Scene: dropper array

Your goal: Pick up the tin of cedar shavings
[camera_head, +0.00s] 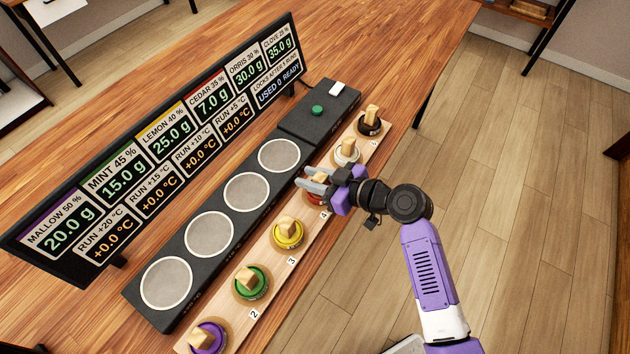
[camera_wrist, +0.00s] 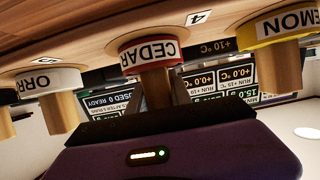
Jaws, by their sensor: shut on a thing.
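The cedar tin (camera_head: 316,200) is red with a wooden knob and is mostly hidden by my gripper in the head view. It is at place 4 of the wooden rack (camera_head: 268,262). In the upside-down wrist view, its red rim and CEDAR label (camera_wrist: 150,54) show, with the knob pointing toward my gripper. My gripper (camera_head: 314,181) is shut on the knob of the cedar tin. I cannot tell whether the tin still touches the rack.
Along the rack stand the yellow lemon tin (camera_head: 288,236), a green tin (camera_head: 251,287), a purple tin (camera_head: 207,338), a white tin (camera_head: 347,152) and a black tin (camera_head: 369,126). A dark base with round pads (camera_head: 210,231) and a display board (camera_head: 150,150) lie to the left.

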